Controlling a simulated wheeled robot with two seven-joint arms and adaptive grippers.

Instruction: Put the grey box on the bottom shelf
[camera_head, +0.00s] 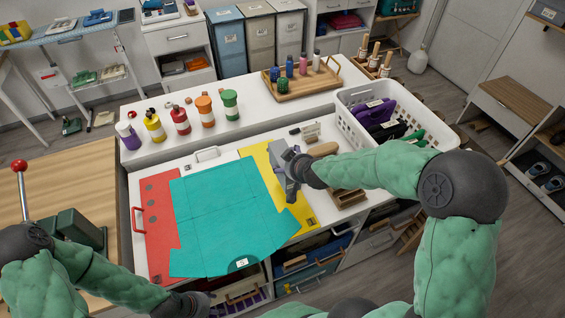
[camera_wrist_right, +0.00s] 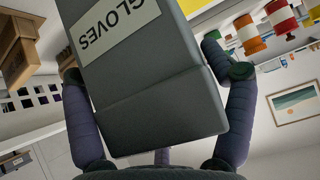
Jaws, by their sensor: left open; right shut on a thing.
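The grey box (camera_wrist_right: 155,95) has a white label reading GLOVES and fills the middle of the right wrist view, upside down. My right gripper (camera_wrist_right: 160,100) is shut on it, with dark fingers on both sides. In the head view the right arm reaches in from the right and a small grey shape, likely the box (camera_head: 282,163), is at its end, above the yellow mat. My left gripper (camera_head: 203,302) is low at the bottom edge, open, and mostly cut off. Shelves with bins (camera_head: 318,264) show under the worktop; I cannot tell which is the bottom shelf.
A teal mat (camera_head: 225,215), a red mat (camera_head: 152,220) and a yellow mat (camera_head: 258,160) lie on the white worktop. A white basket (camera_head: 352,110) stands at the right, close to my right arm. Several coloured bottles (camera_head: 181,121) line the ledge behind.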

